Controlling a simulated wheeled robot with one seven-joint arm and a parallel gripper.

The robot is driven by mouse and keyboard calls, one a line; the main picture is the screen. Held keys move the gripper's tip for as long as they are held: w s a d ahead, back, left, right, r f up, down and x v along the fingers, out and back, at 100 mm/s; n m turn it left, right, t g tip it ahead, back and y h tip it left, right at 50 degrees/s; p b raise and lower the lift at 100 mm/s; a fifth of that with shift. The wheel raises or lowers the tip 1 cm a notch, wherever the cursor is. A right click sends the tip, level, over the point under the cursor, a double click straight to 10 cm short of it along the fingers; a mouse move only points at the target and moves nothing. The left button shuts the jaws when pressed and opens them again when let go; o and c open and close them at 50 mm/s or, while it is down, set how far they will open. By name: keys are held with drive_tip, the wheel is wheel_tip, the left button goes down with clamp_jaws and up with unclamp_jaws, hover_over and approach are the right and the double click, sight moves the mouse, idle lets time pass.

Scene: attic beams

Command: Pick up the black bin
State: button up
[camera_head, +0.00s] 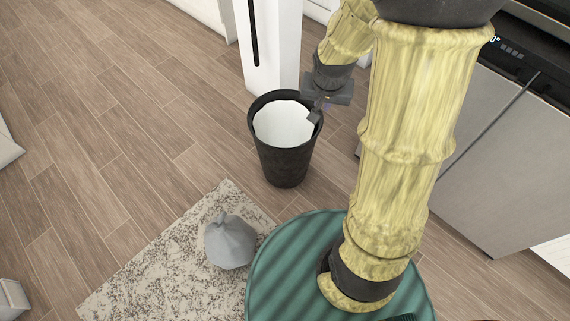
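The black bin (284,165) stands upright on the wood floor, with a white liner (283,125) inside it. It is just beyond the rug, in front of a white cabinet end. My gripper (315,113) is at the right side of the bin's rim, with one grey finger showing over the bin's opening. The other finger cannot be made out clearly. I cannot tell whether the fingers touch the rim or are closed on it.
A tied grey bag (230,241) sits on the speckled rug (150,275) in front of the bin. A steel appliance (500,165) stands at the right, beyond my yellow arm. The wood floor (110,120) to the left is mostly clear.

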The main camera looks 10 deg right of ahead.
drive_tip(key=w+d+f+m+b, duration=0.1)
drive_tip(key=w+f+b, duration=0.2)
drive_tip(key=f+b, duration=0.2)
drive_tip(key=w+d+f+m+b, duration=0.1)
drive_tip(key=w+f+b, duration=0.2)
drive_tip(key=f, duration=0.6)
drive_tip(key=b, duration=0.2)
drive_tip(key=shift+w+d+f+m+t+h+b, duration=0.15)
drive_tip(key=shift+d+f+m+t+h+b, duration=0.15)
drive_tip(key=shift+d+h, duration=0.1)
drive_tip(key=b+x, duration=0.7)
drive_tip(key=x, duration=0.5)
drive_tip(key=shift+f, duration=0.1)
drive_tip(key=shift+f, duration=0.1)
